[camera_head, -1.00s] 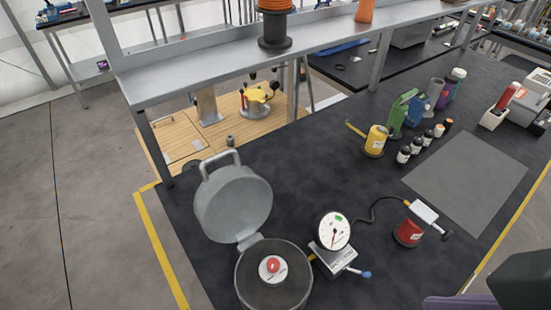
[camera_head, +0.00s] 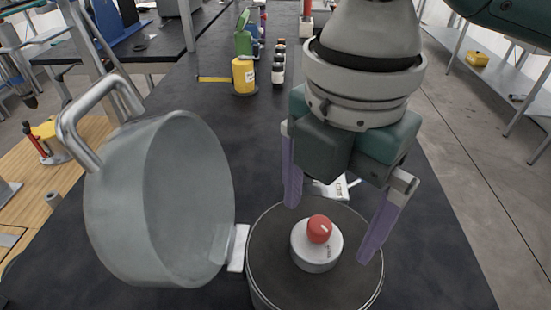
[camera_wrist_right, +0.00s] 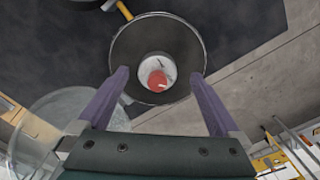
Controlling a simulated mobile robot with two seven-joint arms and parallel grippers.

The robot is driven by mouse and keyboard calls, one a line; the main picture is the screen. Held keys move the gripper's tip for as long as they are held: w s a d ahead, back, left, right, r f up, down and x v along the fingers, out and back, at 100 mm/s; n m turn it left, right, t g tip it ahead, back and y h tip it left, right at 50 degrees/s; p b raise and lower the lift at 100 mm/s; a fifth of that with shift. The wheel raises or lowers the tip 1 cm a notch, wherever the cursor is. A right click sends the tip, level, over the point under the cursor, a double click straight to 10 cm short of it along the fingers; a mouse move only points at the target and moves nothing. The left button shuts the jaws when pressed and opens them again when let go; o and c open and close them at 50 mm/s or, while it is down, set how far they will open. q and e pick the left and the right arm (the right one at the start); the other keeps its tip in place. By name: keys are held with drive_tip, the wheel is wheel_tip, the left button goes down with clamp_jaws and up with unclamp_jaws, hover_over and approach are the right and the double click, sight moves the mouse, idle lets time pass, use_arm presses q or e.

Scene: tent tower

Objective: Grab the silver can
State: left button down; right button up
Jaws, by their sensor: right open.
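The silver can (camera_head: 316,258), short and round with a red knob on top, stands upright inside a round grey container (camera_head: 256,283). The container's hinged lid (camera_head: 140,210) is swung open to the left. My right gripper (camera_head: 328,232) is open, its two purple fingers pointing down on either side of the can, apart from it. In the right wrist view the can (camera_wrist_right: 150,66) sits inside the container (camera_wrist_right: 124,45), between the lines of the open fingers (camera_wrist_right: 159,73). Nothing is held. My left gripper is not in view.
A yellow tape-like canister (camera_head: 243,76), a green object (camera_head: 243,42) and several small dark bottles (camera_head: 278,66) stand farther back on the black table (camera_head: 180,90). The lid's handle (camera_head: 92,115) rises at the left. The table right of the container looks clear.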

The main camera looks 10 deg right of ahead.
sight(315, 249)
drive_tip(key=f, duration=0.6)
drive_tip(key=shift+a+f, duration=0.35)
drive_tip(key=shift+f, duration=0.05)
clamp_jaws()
idle(0.4)
drive_tip(key=shift+r, duration=0.1)
